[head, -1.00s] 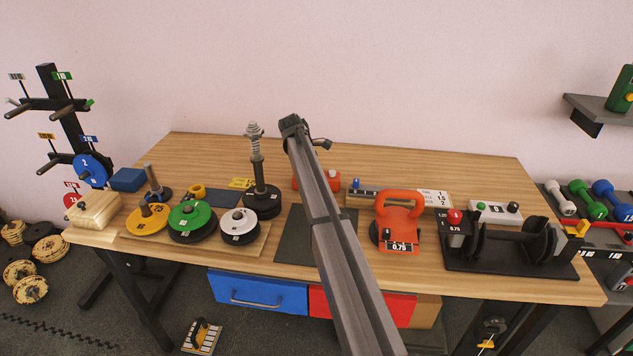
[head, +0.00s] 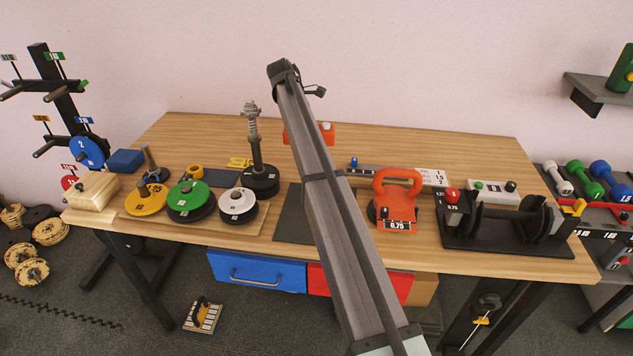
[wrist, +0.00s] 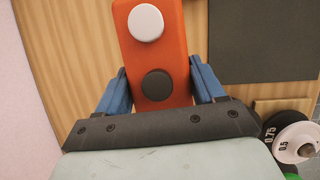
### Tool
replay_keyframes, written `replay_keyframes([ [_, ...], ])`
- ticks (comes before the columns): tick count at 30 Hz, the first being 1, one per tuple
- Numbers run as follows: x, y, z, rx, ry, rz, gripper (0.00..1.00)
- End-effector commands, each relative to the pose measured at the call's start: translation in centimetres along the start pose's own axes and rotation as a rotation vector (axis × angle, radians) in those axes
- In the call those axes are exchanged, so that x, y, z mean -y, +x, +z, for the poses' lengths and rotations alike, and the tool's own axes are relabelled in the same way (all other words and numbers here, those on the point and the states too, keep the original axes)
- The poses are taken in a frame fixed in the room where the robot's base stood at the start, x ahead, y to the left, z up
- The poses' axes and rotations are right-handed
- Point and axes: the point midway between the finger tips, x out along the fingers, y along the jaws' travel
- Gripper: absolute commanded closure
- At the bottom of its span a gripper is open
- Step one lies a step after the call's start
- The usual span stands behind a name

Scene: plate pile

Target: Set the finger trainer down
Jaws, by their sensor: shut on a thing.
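The finger trainer, an orange-red block (wrist: 176,55) with a white round button and a black round button, sits between the blue fingers of my gripper (wrist: 158,76) in the wrist view. The gripper is shut on its sides. In the head view the block (head: 327,137) shows on both sides of my arm, near the table's back edge and seemingly raised above the wood. My arm hides its middle and the fingers there. Its exact height cannot be told.
A bare dark mat (head: 291,222) lies on the wooden table (head: 400,146), partly behind my arm. Left of it stand a tall spring post (head: 253,140) and weight plates (head: 189,199). Right are an orange kettlebell (head: 398,205) and a black roller rack (head: 500,237).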

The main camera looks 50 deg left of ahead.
Motion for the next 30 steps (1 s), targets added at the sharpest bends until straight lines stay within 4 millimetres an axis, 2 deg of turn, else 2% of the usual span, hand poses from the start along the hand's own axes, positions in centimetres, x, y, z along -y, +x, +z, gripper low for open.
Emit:
replay_keyframes([
  [1, 1.9, -0.4, 0.1, -0.001, -0.004, 0.006, 0.74],
  [3, 4.4, -0.7, 0.3, -0.003, -0.008, 0.015, 0.74],
  [9, 12.6, -0.3, 1.6, -0.008, -0.012, 0.021, 0.74],
  [15, 18.7, 0.7, 3.1, -0.006, 0.014, 0.001, 0.74],
  [18, 20.3, 1.2, 3.5, -0.004, 0.030, -0.013, 0.74],
  [21, 21.0, 1.4, 3.6, 0.000, 0.051, -0.030, 0.74],
  [26, 21.1, 2.1, 3.3, 0.005, 0.081, -0.046, 0.74],
  [30, 21.1, 3.9, 2.6, 0.005, 0.083, -0.045, 0.74],
])
